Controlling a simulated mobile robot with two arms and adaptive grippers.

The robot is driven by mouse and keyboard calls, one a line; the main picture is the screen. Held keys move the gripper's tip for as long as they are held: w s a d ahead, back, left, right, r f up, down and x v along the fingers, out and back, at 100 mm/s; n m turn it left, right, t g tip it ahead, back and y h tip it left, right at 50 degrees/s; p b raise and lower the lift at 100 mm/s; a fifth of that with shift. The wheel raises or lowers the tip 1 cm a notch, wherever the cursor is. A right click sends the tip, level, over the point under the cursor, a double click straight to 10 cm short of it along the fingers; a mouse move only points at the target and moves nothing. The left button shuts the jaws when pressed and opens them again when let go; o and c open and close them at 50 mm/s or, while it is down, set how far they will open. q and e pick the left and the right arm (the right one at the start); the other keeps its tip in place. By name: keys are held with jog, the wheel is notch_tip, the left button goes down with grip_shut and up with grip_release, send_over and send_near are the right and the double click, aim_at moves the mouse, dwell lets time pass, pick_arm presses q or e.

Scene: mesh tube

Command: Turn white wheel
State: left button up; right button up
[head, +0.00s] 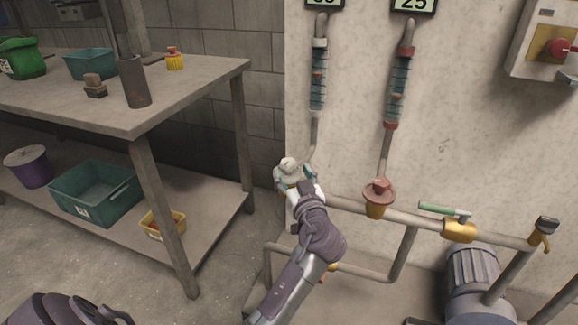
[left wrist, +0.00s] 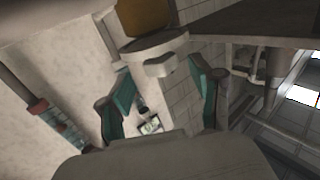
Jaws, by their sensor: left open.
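The white wheel (head: 289,164) sits on the pipework at the lower left of the wall in the head view. It also shows in the left wrist view as a pale disc (left wrist: 150,47) with a blocky hub, below a yellow part (left wrist: 145,14). My left gripper (head: 294,174) is at the wheel, its teal-padded fingers spread on either side of it. In the left wrist view the open fingers (left wrist: 160,88) stand apart with the hub between their tips. Firm contact cannot be told. My arm hides the pipe below. My right gripper is not in view.
A red wheel (head: 379,189) on a yellow valve and a green lever (head: 444,211) sit on the pipe to the right. Two sight tubes rise above. A workbench (head: 190,91) with bins stands left. A motor (head: 473,280) is at lower right.

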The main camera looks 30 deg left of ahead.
pick_arm(q)
jog(key=v, duration=0.7)
jog(key=shift+s, duration=0.15)
jog(key=shift+d, duration=0.15)
